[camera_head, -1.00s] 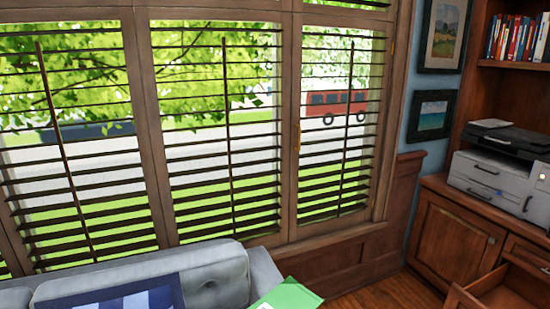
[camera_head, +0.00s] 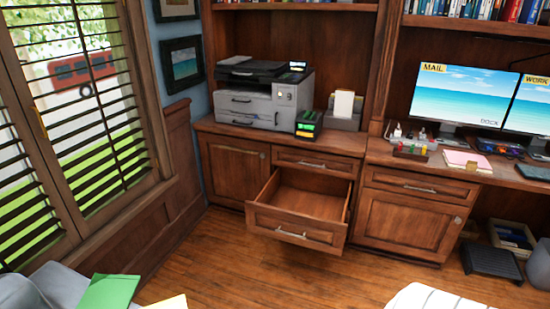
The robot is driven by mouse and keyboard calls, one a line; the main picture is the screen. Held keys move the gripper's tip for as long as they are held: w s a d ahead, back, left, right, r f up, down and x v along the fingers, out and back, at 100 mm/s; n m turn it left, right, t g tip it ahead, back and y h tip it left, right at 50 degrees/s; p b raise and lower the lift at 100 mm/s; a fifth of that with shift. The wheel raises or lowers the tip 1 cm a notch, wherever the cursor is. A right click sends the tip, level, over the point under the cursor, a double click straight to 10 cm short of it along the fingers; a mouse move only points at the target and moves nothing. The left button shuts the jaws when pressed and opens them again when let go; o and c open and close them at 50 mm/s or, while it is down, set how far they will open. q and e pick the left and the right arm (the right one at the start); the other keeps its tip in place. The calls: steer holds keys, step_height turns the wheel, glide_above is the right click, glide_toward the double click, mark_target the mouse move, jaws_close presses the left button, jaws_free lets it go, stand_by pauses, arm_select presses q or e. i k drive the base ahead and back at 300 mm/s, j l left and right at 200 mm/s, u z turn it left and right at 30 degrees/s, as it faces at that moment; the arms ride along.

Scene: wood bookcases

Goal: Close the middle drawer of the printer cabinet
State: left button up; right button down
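The printer cabinet (camera_head: 228,167) is dark wood and stands against the back wall, with a grey and black printer (camera_head: 262,97) on its top. Its middle drawer (camera_head: 296,228) is pulled well out, below a shut upper drawer (camera_head: 312,163). The open drawer looks empty inside, and its front has a metal bar handle (camera_head: 290,233). What is under the open drawer is hidden behind its front. Neither of my grippers is in view.
The wood floor (camera_head: 225,265) in front of the drawer is clear. A sofa with a green folder (camera_head: 109,291) is at the lower left. A white striped seat (camera_head: 430,298) is at the lower right. A desk with monitors (camera_head: 455,95) adjoins the cabinet on the right.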

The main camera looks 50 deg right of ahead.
mark_target(297, 207)
steer(key=i+l, duration=0.1)
steer(key=l, duration=0.75)
steer(key=i+l, duration=0.1)
steer(key=l, duration=0.75)
